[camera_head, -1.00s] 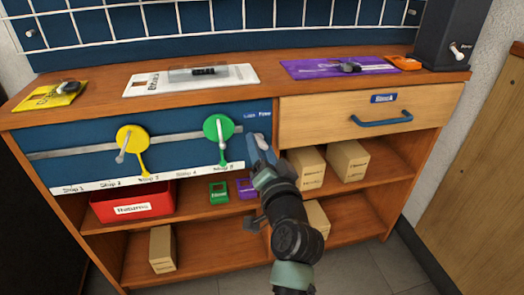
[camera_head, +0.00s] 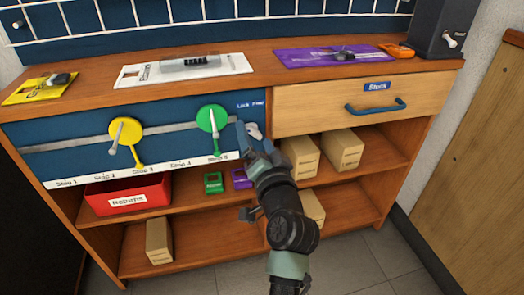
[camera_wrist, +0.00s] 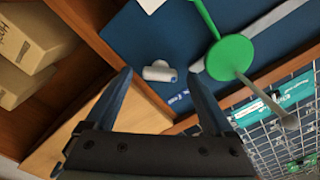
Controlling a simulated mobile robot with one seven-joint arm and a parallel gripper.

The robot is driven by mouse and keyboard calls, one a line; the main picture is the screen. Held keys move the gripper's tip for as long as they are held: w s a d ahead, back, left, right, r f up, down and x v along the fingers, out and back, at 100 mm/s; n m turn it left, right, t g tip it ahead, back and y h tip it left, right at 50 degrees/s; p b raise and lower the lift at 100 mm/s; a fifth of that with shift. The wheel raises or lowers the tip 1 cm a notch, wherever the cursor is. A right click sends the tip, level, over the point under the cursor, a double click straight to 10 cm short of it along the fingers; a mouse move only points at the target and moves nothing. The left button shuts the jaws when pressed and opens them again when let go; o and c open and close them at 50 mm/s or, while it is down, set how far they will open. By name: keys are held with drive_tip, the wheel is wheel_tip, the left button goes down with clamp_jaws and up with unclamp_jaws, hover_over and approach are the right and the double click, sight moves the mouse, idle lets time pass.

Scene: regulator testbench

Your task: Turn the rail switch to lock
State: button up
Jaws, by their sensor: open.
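The rail switch is a small white knob (camera_head: 254,130) on the blue panel (camera_head: 80,125), just below the "Lock Free" label (camera_head: 250,105). In the wrist view the knob (camera_wrist: 160,73) lies crosswise, with a bluish end toward the right finger. I cannot tell whether it points to Lock or Free. My gripper (camera_head: 254,134) is open and empty in front of the switch. In the wrist view its fingertips (camera_wrist: 158,75) stand on either side of the knob. I see no clear contact, and the remaining depth is hard to judge.
A green disc with a lever (camera_head: 211,120) sits close left of my gripper on the grey rail (camera_head: 75,140), with a yellow one (camera_head: 127,131) further left. The Stock drawer (camera_head: 310,110) is on the right. Boxes (camera_head: 342,150) and a red Returns bin (camera_head: 125,195) are below.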

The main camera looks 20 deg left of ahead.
drive_tip(key=p+v, duration=0.3)
drive_tip(key=v, duration=0.9)
drive_tip(key=shift+s+d+p, duration=0.25)
drive_tip(key=shift+p, duration=0.05)
